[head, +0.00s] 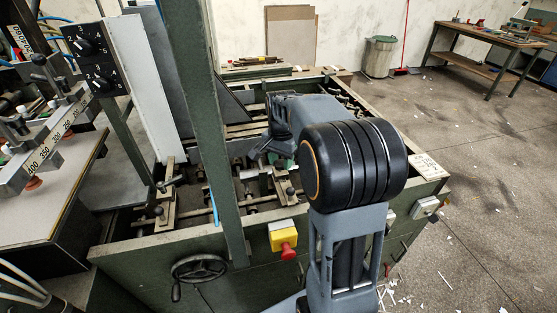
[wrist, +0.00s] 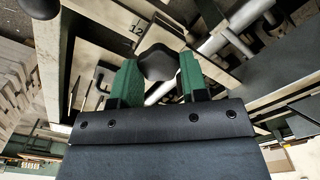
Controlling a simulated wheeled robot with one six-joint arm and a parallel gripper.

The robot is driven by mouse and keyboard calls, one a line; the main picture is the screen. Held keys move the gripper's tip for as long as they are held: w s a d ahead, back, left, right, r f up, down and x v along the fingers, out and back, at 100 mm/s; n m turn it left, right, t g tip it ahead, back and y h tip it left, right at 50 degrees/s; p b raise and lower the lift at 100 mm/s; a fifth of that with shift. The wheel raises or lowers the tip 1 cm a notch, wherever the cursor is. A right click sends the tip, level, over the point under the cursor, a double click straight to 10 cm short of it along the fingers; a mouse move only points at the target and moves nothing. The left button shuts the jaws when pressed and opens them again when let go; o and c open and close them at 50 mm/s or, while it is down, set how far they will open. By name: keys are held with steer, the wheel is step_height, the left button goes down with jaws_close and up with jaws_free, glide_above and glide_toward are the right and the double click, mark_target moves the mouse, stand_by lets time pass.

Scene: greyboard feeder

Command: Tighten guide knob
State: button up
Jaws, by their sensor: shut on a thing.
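The black lobed guide knob (wrist: 158,62) sits between the two green fingers of my gripper (wrist: 159,74) in the wrist view. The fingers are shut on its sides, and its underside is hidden. In the head view my gripper reaches down into the green feeder frame (head: 150,248), with its fingertips mostly hidden by my own arm. I cannot make out the held knob there. Other guide plates with dark knobs (head: 160,212) stand on the bars to the left.
A green upright post (head: 215,130) rises close left of my arm. A handwheel (head: 199,271) and a red stop button on a yellow box (head: 284,238) are on the front. In the wrist view a bright steel rod (wrist: 238,28) runs beside the knob. Open floor lies right.

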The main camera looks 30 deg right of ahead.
mark_target(280, 162)
steer(key=shift+a+f, duration=0.15)
steer(key=shift+a, duration=0.05)
steer(key=o, duration=0.7)
steer(key=shift+a, duration=0.2)
steer(key=shift+o, duration=1.1)
steer(key=shift+d, duration=0.25)
step_height(280, 162, up, 14)
